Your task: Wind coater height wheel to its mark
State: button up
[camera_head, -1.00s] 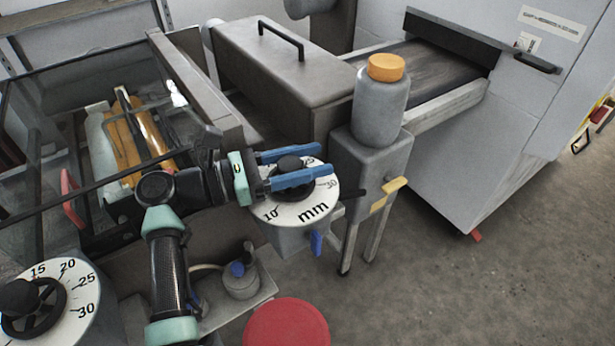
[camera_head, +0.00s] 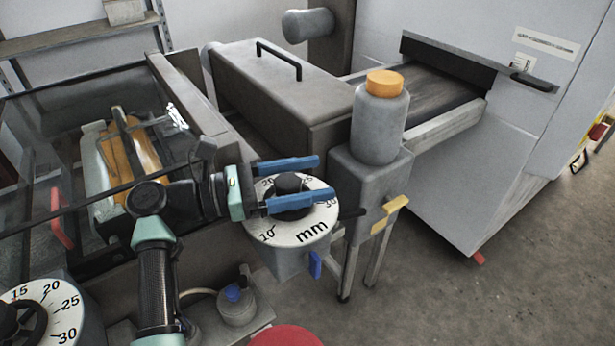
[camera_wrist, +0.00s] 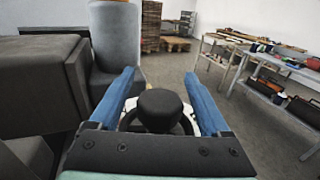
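A white dial marked in mm (camera_head: 312,231) sits near the middle of the head view, with a black wheel and round knob (camera_head: 288,183) on top. The knob also shows in the wrist view (camera_wrist: 160,108), and a sliver of the dial's rim shows beyond it. My gripper (camera_head: 328,180) has its two blue fingers apart, one on each side of the knob. In the wrist view my gripper (camera_wrist: 160,73) shows gaps between fingers and knob. A second numbered dial (camera_head: 62,312) is cut off at the lower left. I cannot make out a pointer or target mark on either dial.
A grey bottle with an orange cap (camera_head: 380,125) stands just right of the dial. A yellow lever (camera_head: 390,213) and a blue lever (camera_head: 315,264) stick out below. A brown hood with a black handle (camera_head: 280,58) is behind. Open floor (camera_head: 430,300) lies to the right.

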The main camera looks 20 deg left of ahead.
notch_tip(320, 180, up, 10)
jog(key=b, duration=0.1)
dwell(0.6)
jog(key=shift+d, duration=0.1)
